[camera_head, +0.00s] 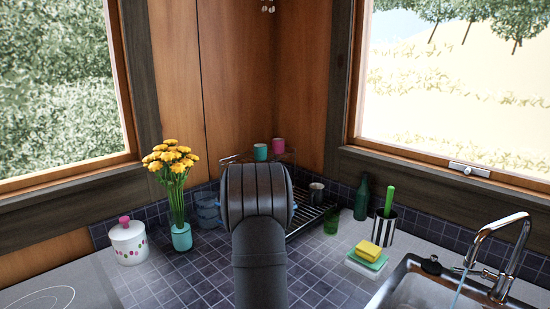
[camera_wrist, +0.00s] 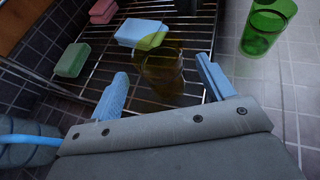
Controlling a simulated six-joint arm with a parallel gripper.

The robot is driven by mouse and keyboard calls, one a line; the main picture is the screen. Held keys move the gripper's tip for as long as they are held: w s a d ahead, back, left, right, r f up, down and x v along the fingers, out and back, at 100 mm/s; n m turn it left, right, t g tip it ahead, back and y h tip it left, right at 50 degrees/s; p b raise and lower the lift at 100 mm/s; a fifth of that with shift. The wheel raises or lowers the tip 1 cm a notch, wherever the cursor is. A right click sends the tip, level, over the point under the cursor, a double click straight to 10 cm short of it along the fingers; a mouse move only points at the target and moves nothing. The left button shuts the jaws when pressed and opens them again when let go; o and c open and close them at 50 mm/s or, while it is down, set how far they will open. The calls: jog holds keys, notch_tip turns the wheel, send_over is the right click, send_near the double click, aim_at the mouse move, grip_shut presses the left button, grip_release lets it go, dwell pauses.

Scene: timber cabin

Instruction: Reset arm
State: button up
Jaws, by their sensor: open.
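My gripper (camera_wrist: 161,66) is open, with its two blue fingers apart in the wrist view. A see-through amber glass (camera_wrist: 163,72) stands at the wire dish rack (camera_wrist: 215,18), in the gap between the fingertips as seen there. I cannot tell how far the fingers are from it; neither finger visibly grips it. In the head view my dark arm rises at the centre of the counter and reaches toward the dish rack (camera_head: 318,214). It hides most of my gripper and part of the rack.
A green glass (camera_head: 331,220), a green bottle (camera_head: 361,198) and a striped holder (camera_head: 384,227) stand right of the rack. Sponges (camera_head: 368,252) lie nearer the sink (camera_head: 420,290), where the tap runs. A flower vase (camera_head: 181,237) and white canister (camera_head: 129,243) stand left. Tiles in front are clear.

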jog(key=x, duration=0.4)
jog(key=shift+d+f, duration=0.1)
jog(key=shift+f, duration=0.2)
jog(key=s+d+r, duration=0.7)
jog(key=d+r, duration=0.3)
jog(key=r, duration=0.2)
jog(key=s+d+f+m+g+h, duration=0.2)
jog(key=s+d+m+g+h, duration=0.35)
jog(key=s, duration=0.45)
jog(key=s+d+f+m+g+h, duration=0.3)
jog(key=s+d+m+g, duration=0.25)
jog(key=s+d, duration=0.45)
jog(key=s+d+f+m+g, duration=0.2)
jog(key=s+d+f+m, duration=0.1)
jog(key=d+f, duration=0.4)
jog(key=d, duration=0.3)
jog(key=shift+d, duration=0.25)
jog(key=shift+f, duration=0.1)
